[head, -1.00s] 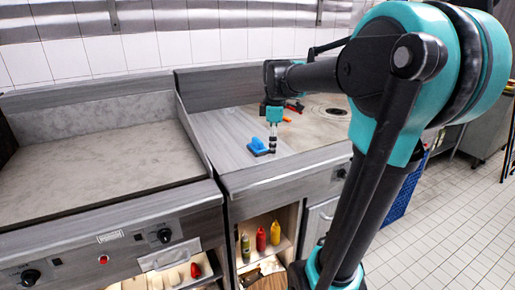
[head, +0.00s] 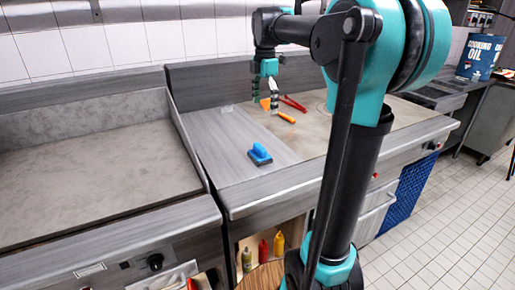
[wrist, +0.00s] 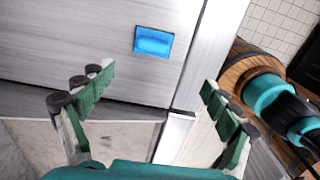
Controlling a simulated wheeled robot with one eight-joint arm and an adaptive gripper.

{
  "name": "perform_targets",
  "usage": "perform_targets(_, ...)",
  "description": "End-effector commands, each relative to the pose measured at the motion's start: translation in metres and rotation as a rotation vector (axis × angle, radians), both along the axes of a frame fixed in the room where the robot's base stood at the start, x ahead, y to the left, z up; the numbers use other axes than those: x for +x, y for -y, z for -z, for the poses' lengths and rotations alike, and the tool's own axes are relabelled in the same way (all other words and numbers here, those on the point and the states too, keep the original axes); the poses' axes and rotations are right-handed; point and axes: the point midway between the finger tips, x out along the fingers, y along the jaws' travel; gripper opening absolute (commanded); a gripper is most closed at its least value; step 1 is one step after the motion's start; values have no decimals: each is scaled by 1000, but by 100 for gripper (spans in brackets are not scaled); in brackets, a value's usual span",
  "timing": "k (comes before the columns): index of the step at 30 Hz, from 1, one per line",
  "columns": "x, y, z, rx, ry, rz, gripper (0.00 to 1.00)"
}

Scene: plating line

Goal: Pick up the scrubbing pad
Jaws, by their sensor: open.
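The scrubbing pad (head: 260,154), a blue-handled block with a dark base, lies on the grey metal counter (head: 228,140). In the wrist view its blue top (wrist: 153,41) shows above and beyond the fingertips. My gripper (head: 264,97) is raised over the back part of the counter, behind the pad in the head view and apart from it. In the wrist view my gripper (wrist: 157,80) has its two green-padded fingers spread wide with nothing between them.
An orange-handled tool (head: 286,118) and red tongs (head: 293,103) lie on the counter near my gripper. A flat griddle with raised sides (head: 80,150) stands to the left. Bottles (head: 263,250) stand on the shelf below. The counter around the pad is clear.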

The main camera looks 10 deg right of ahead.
Motion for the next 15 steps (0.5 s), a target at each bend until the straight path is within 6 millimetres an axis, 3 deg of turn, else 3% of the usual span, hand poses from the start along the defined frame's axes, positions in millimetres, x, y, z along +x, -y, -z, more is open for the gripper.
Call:
perform_targets(5, 0, 0, 7, 0, -1, -2, 89)
perform_targets(15, 0, -1, 71, 0, 0, -1, 89)
